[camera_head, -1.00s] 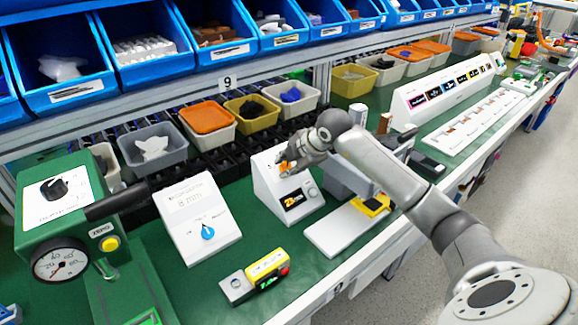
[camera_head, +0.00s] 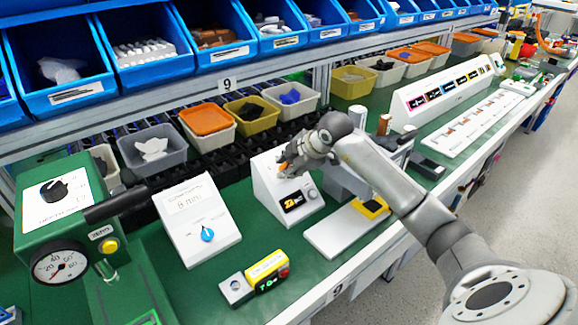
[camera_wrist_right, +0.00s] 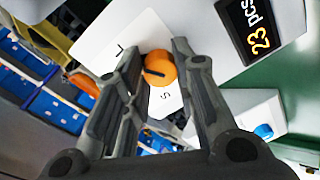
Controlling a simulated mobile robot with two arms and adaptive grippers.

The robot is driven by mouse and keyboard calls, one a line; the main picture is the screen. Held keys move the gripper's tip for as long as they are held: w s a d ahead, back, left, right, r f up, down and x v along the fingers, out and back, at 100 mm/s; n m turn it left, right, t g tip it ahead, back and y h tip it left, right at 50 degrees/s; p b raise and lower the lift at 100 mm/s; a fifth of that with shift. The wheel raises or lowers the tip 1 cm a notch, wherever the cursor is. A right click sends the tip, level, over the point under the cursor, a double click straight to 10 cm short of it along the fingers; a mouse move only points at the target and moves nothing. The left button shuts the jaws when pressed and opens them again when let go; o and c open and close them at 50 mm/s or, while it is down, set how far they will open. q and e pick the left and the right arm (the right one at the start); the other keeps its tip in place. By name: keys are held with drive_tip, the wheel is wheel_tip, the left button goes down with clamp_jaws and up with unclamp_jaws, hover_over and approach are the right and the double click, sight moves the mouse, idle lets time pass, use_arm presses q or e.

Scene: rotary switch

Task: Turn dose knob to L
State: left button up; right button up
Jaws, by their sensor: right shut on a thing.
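The dose knob is an orange round knob (camera_wrist_right: 160,68) with a dark pointer line, on the sloped white face of a dosing box (camera_head: 270,196). In the right wrist view its pointer line runs leftward, between a letter that looks like L (camera_wrist_right: 120,50) and the letter S (camera_wrist_right: 166,97). My right gripper (camera_wrist_right: 158,70) is shut on the knob, one finger on each side. In the head view the right gripper (camera_head: 287,165) covers most of the knob. My left gripper is out of view.
The box's dark display (camera_wrist_right: 254,30) reads 23 pcs. A white panel with a blue knob (camera_head: 207,234) stands to its left, and a yellow-grey device (camera_head: 254,278) lies in front. A green press with a gauge (camera_head: 60,263) is at far left. Open bins line the back.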

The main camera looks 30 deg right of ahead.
drive_tip(key=shift+a+f, duration=0.1)
drive_tip(key=shift+f, duration=0.05)
drive_tip(key=o, duration=1)
drive_tip(key=shift+o, duration=0.3)
drive_tip(key=shift+w, duration=0.1)
drive_tip(key=shift+r, duration=0.2)
drive_tip(key=v, duration=1.1)
drive_tip(key=shift+r, duration=0.3)
drive_tip(key=shift+s+f, duration=0.1)
drive_tip(key=shift+s, duration=0.15)
